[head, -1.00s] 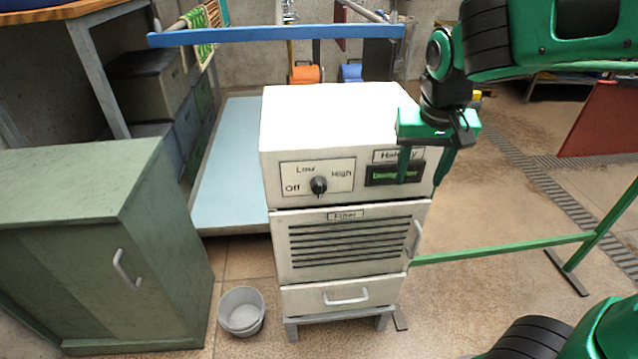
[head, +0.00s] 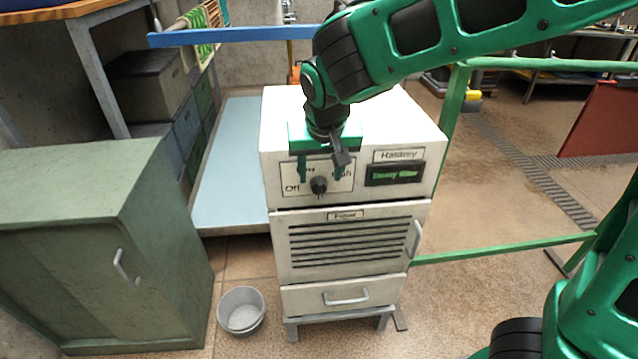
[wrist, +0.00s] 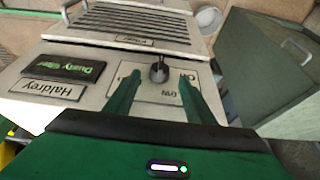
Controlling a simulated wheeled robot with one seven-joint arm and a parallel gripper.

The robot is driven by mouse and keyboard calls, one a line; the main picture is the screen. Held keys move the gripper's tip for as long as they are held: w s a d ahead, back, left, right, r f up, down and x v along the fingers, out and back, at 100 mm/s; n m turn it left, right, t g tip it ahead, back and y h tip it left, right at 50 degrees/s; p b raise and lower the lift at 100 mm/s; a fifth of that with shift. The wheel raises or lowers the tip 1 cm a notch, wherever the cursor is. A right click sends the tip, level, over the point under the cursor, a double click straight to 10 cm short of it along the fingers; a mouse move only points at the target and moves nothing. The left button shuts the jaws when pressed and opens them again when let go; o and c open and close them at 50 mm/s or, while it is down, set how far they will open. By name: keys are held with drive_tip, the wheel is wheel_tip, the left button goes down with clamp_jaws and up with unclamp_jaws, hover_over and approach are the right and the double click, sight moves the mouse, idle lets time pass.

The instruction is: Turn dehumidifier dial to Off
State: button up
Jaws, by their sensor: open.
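The dehumidifier (head: 288,255) is a cream cabinet in the middle of the head view. Its black dial (head: 318,185) sits on a white plate marked Off at left, with Low and High partly covered by my gripper. The dial's pointer appears to point roughly downward, though its exact setting is unclear. My gripper (head: 321,178) is open in front of the panel, a finger to each side of the dial in the picture. In the wrist view the dial (wrist: 159,70) shows between and beyond the two green fingertips, with no contact visible.
A dark display (head: 394,173) and a Haldrey label are right of the dial. A vented filter door (head: 345,243) and drawer are below. A green cabinet (head: 90,240) stands left, with a grey bucket (head: 241,310) on the floor. A green rail (head: 500,249) runs at right.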

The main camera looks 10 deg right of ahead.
sight(320, 183)
drive_tip(key=shift+x, duration=2.75)
drive_tip(key=c, duration=1)
